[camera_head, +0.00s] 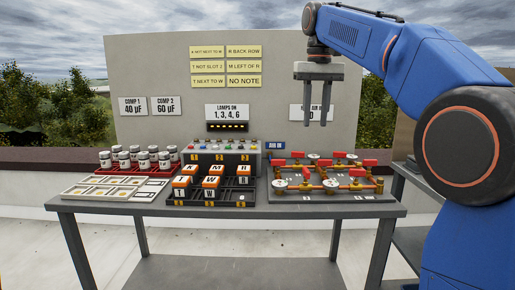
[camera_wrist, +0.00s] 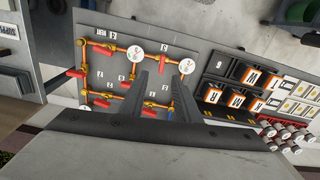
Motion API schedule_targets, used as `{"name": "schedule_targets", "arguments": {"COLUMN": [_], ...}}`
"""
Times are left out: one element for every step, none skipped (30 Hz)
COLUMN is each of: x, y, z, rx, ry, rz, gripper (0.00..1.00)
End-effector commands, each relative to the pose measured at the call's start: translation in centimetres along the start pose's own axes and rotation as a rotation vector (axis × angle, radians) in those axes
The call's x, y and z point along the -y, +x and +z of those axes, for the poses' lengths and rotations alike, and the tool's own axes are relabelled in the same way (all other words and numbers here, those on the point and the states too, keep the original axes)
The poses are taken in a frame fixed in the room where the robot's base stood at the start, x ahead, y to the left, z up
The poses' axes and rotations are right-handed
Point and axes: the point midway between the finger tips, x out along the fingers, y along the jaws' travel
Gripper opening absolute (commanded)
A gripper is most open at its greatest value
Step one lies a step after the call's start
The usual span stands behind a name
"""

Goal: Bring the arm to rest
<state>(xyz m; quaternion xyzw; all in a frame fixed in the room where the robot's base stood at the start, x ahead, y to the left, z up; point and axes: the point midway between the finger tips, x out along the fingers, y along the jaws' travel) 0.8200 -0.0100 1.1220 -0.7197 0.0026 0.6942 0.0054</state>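My arm (camera_head: 405,60) reaches in from the right, and my gripper (camera_head: 315,106) hangs pointing down above the back right part of the table, in front of the grey panel. Its two fingers are apart, with nothing between them. In the wrist view the fingers of my gripper (camera_wrist: 158,98) also stand apart, over the pipe board (camera_wrist: 115,35). The gripper is well above the board and touches nothing. The pipe board also shows in the head view (camera_head: 340,198), with red valve handles and round gauges.
The table (camera_head: 240,209) also bears a black rack (camera_head: 240,201) of lettered blocks, a control box (camera_head: 218,145) with small lamps, a red tray (camera_head: 135,171) of white jars and a pale card tray (camera_head: 88,193). The upright panel (camera_head: 150,65) with notes stands behind. Air around my gripper is clear.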

Motion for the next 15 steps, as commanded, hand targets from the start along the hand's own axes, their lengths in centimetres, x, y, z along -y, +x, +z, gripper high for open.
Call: {"name": "schedule_targets", "arguments": {"x": [-0.4,-0.6,-0.9,-1.1,-1.3,-1.6,-1.8,-1.9,-2.2,-2.4,-2.5,-2.8,-2.9,-3.1,-3.3], "y": [0.4,0.8,1.3,1.7,2.1,2.8,3.2,3.7,4.5,5.0,5.6,6.4,7.0,7.6,8.5], "z": [1.4,2.1,3.0,3.7,4.3,5.2,6.0,6.7,7.6,8.4,9.1,10.1,10.8,11.6,12.6], "rx": [-0.013,-0.021,-0.033,-0.041,-0.049,-0.06,-0.069,-0.076,-0.087,-0.097,-0.104,-0.115,-0.125,-0.133,-0.143], "ry": [0.0,0.0,0.0,0.0,0.0,0.0,0.0,-0.001,-0.001,-0.002,-0.003,-0.004,-0.004,-0.004,-0.004], "rz": [-0.001,-0.002,-0.003,-0.004,-0.004,-0.005,-0.006,-0.006,-0.007,-0.007,-0.008,-0.008,-0.009,-0.009,-0.009], "gripper": [0.3,0.3,0.3,0.3,0.3,0.3,0.3,0.3,0.3,0.3,0.3,0.3,0.3,0.3,0.3]}}
